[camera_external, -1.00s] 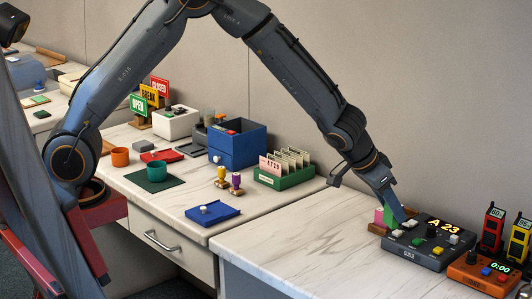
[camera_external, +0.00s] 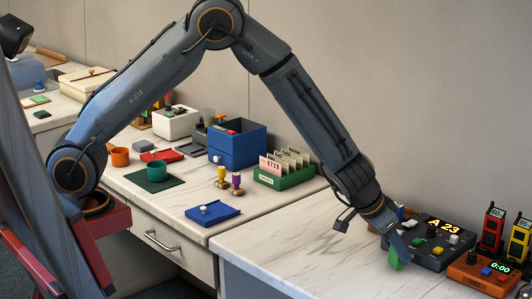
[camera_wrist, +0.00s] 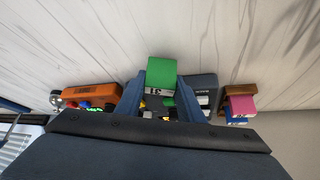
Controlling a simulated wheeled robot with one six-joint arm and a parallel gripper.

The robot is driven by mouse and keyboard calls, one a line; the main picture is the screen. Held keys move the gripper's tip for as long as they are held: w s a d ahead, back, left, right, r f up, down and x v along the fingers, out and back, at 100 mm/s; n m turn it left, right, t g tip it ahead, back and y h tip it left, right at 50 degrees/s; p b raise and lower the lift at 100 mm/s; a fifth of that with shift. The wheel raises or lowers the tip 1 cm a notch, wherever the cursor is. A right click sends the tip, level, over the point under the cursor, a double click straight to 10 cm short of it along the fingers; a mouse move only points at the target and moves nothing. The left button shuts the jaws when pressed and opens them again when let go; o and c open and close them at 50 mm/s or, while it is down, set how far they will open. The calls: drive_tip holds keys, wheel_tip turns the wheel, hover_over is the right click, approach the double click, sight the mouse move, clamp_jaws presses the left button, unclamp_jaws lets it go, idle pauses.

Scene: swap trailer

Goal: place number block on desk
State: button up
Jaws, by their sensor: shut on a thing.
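My gripper (camera_external: 397,248) is shut on a green number block (camera_external: 396,262), in front of the grey counter box. In the wrist view the green block (camera_wrist: 162,72) sits between my two blue-grey fingers (camera_wrist: 160,98), with a pale marked face partly visible. The desk (camera_external: 310,245) is a white marbled top, bare under and left of the block. I cannot tell whether the block touches it. A wooden holder (camera_wrist: 226,92) with a pink block (camera_wrist: 242,105) and a blue block (camera_wrist: 236,120) shows in the wrist view; my arm mostly hides it in the external view.
The grey box reading "A 23" (camera_external: 428,258) stands right of my gripper, then an orange timer (camera_external: 475,278) and red and yellow handheld units (camera_external: 520,238). A green card tray (camera_external: 285,182), blue bin (camera_external: 236,158) and blue pad (camera_external: 212,216) sit on the left desk.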

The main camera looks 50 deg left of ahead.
drive_tip(key=shift+f, duration=0.4)
drive_tip(key=shift+f+b, duration=0.15)
drive_tip(key=shift+b, duration=0.25)
drive_tip(key=o, duration=1)
